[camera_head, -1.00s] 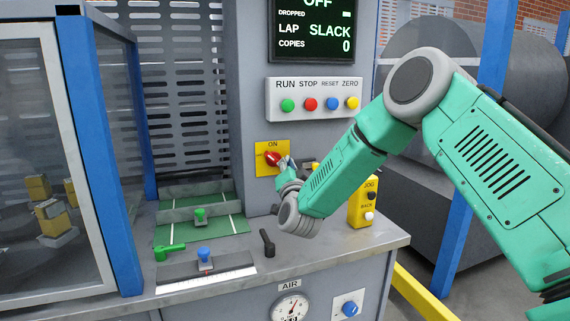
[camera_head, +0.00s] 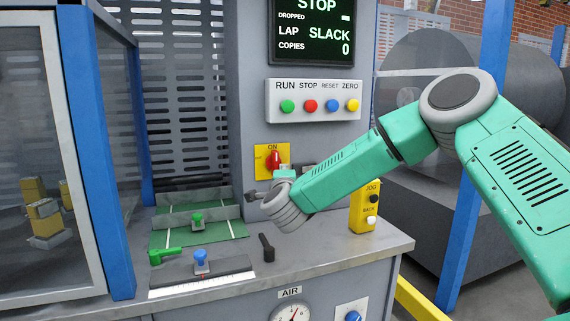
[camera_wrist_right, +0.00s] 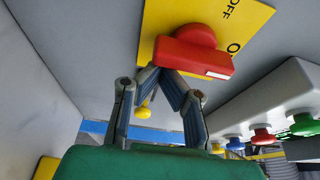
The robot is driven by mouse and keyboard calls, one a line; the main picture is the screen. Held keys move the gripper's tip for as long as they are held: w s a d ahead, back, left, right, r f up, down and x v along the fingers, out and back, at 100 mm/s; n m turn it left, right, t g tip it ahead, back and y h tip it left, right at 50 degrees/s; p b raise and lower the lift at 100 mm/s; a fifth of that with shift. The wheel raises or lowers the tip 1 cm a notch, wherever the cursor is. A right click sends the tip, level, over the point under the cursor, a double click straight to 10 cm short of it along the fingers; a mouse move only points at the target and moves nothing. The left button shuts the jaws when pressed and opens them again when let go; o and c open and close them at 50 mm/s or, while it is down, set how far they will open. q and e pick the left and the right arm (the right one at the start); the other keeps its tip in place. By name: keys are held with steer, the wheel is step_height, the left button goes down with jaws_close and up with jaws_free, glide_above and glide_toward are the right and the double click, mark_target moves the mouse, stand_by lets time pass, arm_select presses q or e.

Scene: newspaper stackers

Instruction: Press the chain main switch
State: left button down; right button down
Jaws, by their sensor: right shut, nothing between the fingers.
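The red switch knob (camera_head: 274,160) sits on a yellow plate (camera_head: 260,151) marked ON, on the grey column. The knob stands upright in the head view. In the wrist view the red knob (camera_wrist_right: 195,52) and its yellow plate (camera_wrist_right: 163,14) with OFF lettering fill the top. My right gripper (camera_head: 252,196) is below and slightly left of the knob in the head view. In the wrist view the right fingertips (camera_wrist_right: 167,72) meet just beside the knob's lower edge, with nothing between them; contact is unclear. My left gripper is not in view.
A display (camera_head: 312,30) reads STOP, SLACK and 0. A button panel (camera_head: 313,114) with RUN, STOP, RESET and ZERO is above right. A yellow JOG box (camera_head: 364,205) stands on the counter right of my wrist. A black lever (camera_head: 266,246) and blue knob (camera_head: 201,257) are in front.

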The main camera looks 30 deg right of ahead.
steer(key=shift+a+m, duration=0.1)
steer(key=shift+m, duration=0.3)
steer(key=shift+f, duration=0.1)
stand_by(0.3)
